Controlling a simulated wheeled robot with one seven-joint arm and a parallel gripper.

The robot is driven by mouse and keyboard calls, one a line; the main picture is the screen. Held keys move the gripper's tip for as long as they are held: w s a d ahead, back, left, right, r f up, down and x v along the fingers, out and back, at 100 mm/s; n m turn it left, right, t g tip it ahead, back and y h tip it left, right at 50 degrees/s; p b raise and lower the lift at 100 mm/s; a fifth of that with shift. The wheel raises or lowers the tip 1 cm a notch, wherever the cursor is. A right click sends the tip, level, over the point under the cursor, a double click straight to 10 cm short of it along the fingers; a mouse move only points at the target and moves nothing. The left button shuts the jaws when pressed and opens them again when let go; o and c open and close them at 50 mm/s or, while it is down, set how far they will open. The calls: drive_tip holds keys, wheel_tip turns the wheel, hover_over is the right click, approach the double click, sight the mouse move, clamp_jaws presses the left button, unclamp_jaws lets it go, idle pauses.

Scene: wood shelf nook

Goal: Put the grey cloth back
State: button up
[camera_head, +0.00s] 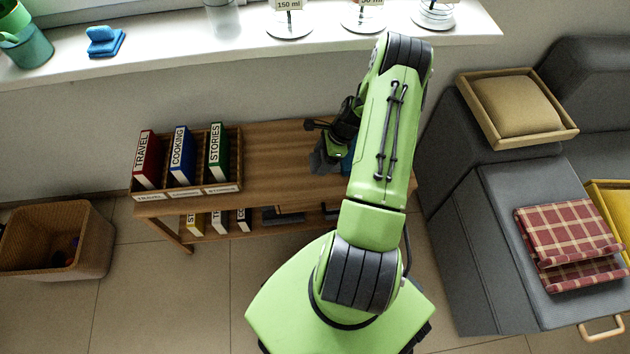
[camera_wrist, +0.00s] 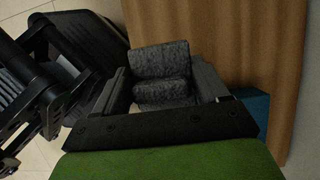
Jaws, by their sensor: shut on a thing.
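My gripper (camera_wrist: 165,90) is shut on the grey cloth (camera_wrist: 160,60), which shows as a dark grey, folded, textured piece between the fingers in the wrist view. In the head view the cloth (camera_head: 317,160) is a small dark patch at the left of my gripper (camera_head: 328,150), over the right part of the wooden shelf's top (camera_head: 270,160). I cannot tell whether the cloth touches the wood.
A blue thing (camera_wrist: 256,108) is beside the gripper. A rack (camera_head: 160,193) with red, blue and green books stands on the shelf's left. A wicker basket (camera_head: 85,255) is at far left. A grey sofa (camera_head: 470,260) with a cushion tray (camera_head: 490,135) and checked cloth (camera_head: 565,235) stands right.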

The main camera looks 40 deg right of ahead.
sight(317, 181)
wheel_tip(317, 181, down, 10)
drive_tip(key=b, duration=0.4)
drive_tip(key=shift+a+f, duration=0.1)
drive_tip(key=shift+a, duration=0.05)
drive_tip(key=o, duration=1.1)
